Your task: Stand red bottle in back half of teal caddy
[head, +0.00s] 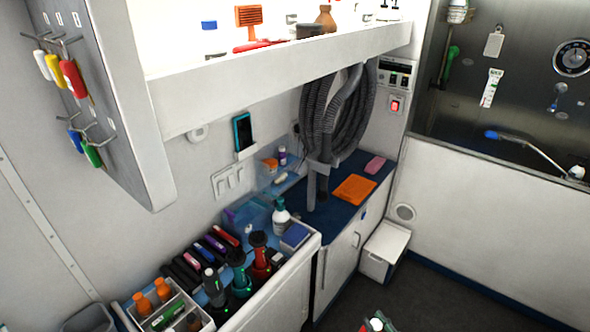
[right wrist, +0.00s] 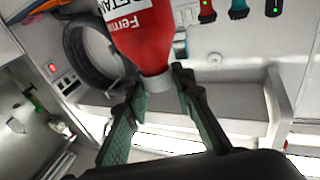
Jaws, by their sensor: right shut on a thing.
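The red bottle (right wrist: 147,42) fills the top middle of the right wrist view, with a white label and a pale neck. My right gripper (right wrist: 159,85) is shut on that neck, one green-padded finger on each side. In the head view, my right gripper (head: 374,323) shows only as a small part at the bottom edge, with a bit of red and white there. I cannot make out a clearly teal caddy. A see-through bluish bin (head: 246,212) stands on the counter in the head view; I cannot tell whether it is the caddy. My left gripper is out of view.
A white divided caddy (head: 128,309) with orange bottles stands at the lower left. Several clippers and a white bottle (head: 281,216) crowd the counter beside it. An overhanging shelf (head: 285,84) runs above. An orange cloth (head: 355,189) lies on the dark blue worktop (head: 331,207).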

